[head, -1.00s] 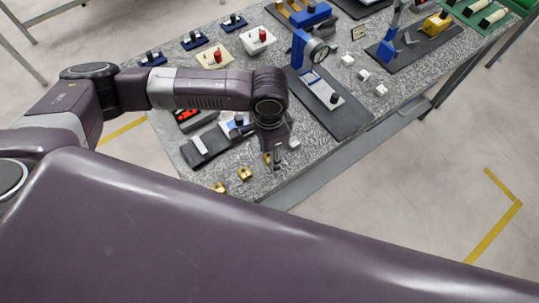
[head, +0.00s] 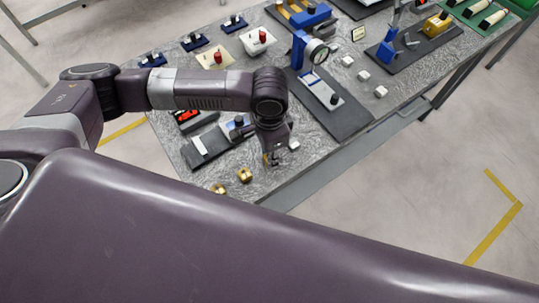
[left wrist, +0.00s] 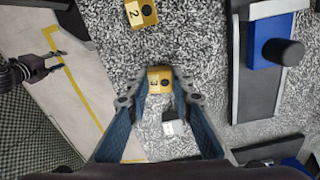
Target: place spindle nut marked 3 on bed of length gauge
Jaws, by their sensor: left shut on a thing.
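The spindle nut marked 3 (left wrist: 159,80) is a small yellow block with a dark hole, between the fingertips of my left gripper (left wrist: 160,98). The gripper is shut on it, low by the table's near edge. In the head view my left gripper (head: 272,159) partly hides the nut. What looks like the length gauge (head: 205,146) lies left of the gripper, with a grey bed and a blue block with black knob (head: 238,124). The blue block also shows at right in the left wrist view (left wrist: 265,52). My right gripper (left wrist: 48,66) shows at the far left there, fingers apart, empty.
Two other yellow nuts (head: 245,174) (head: 219,189) lie near the table's front edge; one marked 2 (left wrist: 140,12) shows in the wrist view. A red-digit display (head: 187,115) stands behind the gauge. A dial stand on a dark plate (head: 345,115) is to the right.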

